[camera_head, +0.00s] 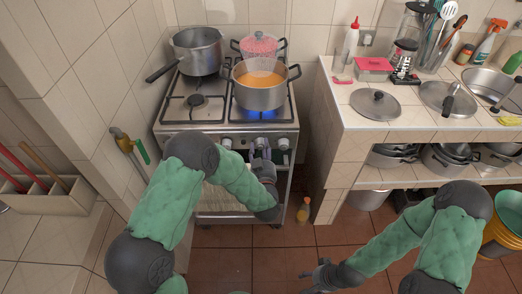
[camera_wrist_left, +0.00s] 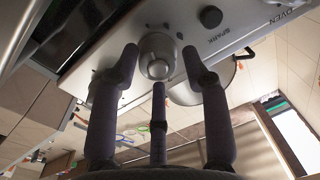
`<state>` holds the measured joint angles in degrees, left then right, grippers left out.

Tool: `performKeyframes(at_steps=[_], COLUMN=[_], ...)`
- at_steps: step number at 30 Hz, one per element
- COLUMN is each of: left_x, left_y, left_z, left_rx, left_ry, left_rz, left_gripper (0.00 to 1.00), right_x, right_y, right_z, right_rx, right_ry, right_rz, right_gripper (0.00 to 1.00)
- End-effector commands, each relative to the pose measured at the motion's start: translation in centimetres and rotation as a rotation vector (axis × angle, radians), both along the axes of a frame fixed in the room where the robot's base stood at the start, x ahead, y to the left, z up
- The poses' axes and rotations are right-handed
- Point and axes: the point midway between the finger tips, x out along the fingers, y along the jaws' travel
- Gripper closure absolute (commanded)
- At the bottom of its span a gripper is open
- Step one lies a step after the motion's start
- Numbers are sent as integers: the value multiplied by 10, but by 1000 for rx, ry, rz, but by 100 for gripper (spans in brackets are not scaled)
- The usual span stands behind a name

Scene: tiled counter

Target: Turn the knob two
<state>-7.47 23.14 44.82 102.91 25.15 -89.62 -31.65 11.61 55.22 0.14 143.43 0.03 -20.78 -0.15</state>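The stove's front panel carries a row of silver knobs; one knob (camera_head: 227,143) shows left of my left gripper and another knob (camera_head: 284,143) shows right of it. My left gripper (camera_head: 260,158) is at the panel, partly covering it. In the left wrist view a round silver knob (camera_wrist_left: 157,56) sits between the spread fingertips of the left gripper (camera_wrist_left: 160,72), with gaps at both sides. Which number this knob bears cannot be read. My right gripper (camera_head: 320,275) is low over the floor, away from the stove; its fingers are too small to judge.
A pot of orange soup (camera_head: 260,92) stands over a blue flame at front right. A grey pot (camera_head: 199,52) and a red pot (camera_head: 259,46) stand behind. A counter (camera_head: 345,115) with lids is at right. A bottle (camera_head: 304,211) stands on the floor.

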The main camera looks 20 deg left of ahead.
Motion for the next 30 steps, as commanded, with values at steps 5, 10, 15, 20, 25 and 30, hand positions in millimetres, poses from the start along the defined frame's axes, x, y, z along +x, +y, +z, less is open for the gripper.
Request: performKeyframes(at_steps=[5, 10, 15, 20, 25, 30], left_x=[0, -1, -13, -40, -72, -97], left_y=[0, -1, -5, -15, -27, -36], left_z=[-1, -2, -3, -3, -3, -4], left_rx=[-1, -1, -1, -1, -1, -2], left_ry=[3, 5, 7, 7, 6, 5], left_rz=[-1, -1, -2, -4, -5, -5], left_gripper=[41, 41, 41, 41, 41, 41], right_x=[0, 0, 0, 0, 0, 0], right_y=[0, 0, 0, 0, 0, 0], right_z=[0, 0, 0, 0, 0, 0], right_rx=[0, 0, 0, 0, 0, 0], right_ry=[0, 0, 0, 0, 0, 0], right_rz=[0, 0, 0, 0, 0, 0], right_gripper=[40, 40, 40, 40, 40, 40])
